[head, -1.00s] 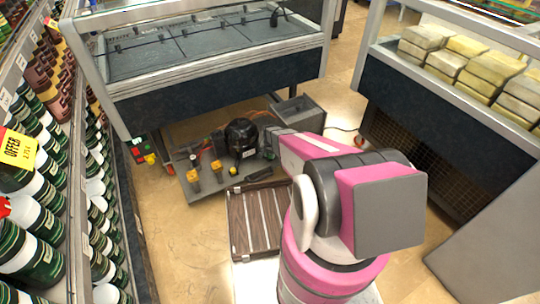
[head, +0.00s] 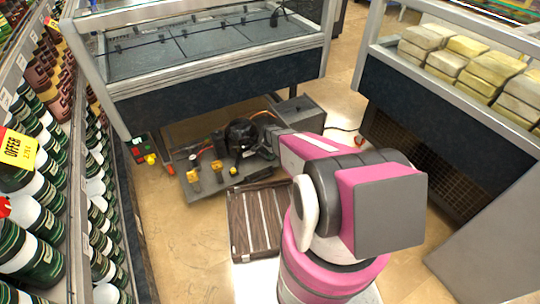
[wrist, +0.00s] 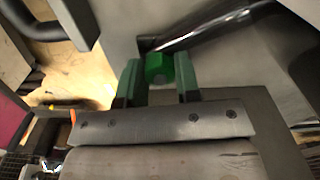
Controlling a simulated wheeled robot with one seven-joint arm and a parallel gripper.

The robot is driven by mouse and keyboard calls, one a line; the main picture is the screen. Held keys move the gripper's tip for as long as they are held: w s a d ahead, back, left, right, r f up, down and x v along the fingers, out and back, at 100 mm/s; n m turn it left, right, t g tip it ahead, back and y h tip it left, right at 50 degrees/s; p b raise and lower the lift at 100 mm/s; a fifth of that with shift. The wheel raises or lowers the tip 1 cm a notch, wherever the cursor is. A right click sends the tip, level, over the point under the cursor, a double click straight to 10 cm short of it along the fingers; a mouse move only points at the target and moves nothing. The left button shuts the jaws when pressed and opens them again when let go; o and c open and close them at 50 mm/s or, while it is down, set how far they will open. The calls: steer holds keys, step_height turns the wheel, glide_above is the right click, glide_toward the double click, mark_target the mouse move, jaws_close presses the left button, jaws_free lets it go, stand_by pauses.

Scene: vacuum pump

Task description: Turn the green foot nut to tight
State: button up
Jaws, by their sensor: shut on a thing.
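The green foot nut (wrist: 158,67) shows in the wrist view, at the end of a dark rod or tube against a grey surface. My gripper (wrist: 160,80) has green-tipped fingers on either side of the nut and is shut on it. In the head view my arm reaches to the right side of the black rounded pump (head: 241,136), which sits on a low grey platform (head: 205,186). The nut and my fingertips cannot be made out there.
A slatted wooden pallet (head: 256,218) lies in front of the platform. A glass-topped display case (head: 215,75) overhangs the pump area. A grey box (head: 300,113) stands behind my wrist. Bottle shelves line the left, a cheese counter (head: 450,110) the right. Floor is clear at left front.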

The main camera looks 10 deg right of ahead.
stand_by(0.3)
steer(key=o, duration=0.9)
step_height(320, 180, up, 11)
steer(key=shift+f, duration=0.1)
